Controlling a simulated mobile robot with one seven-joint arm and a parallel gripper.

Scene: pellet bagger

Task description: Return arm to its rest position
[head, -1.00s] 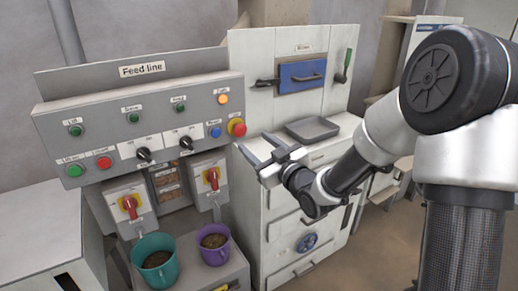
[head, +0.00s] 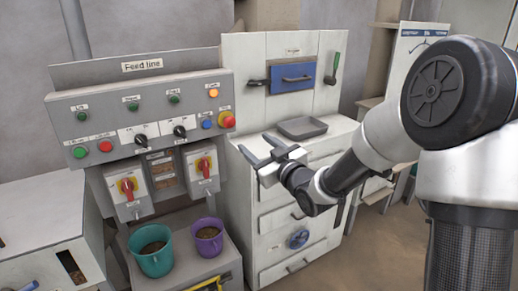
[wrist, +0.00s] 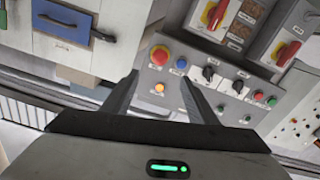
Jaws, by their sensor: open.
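My gripper (head: 262,150) is in the middle of the head view, in front of the white cabinet (head: 262,215) and just right of the feed line panel (head: 150,110). Its two fingers are spread with nothing between them. In the wrist view the open fingers (wrist: 160,97) point toward the panel's right end, with the red emergency button (wrist: 159,55) and a lit orange lamp (wrist: 159,88) seen between them. My arm comes in from the right of the head view, bent at the elbow.
A teal cup (head: 152,252) and a purple cup (head: 208,238) with pellets stand on a low box below two red-and-yellow switches (head: 128,187). A grey tray (head: 302,127) lies on the cabinet top. Open floor (head: 375,240) shows at the right.

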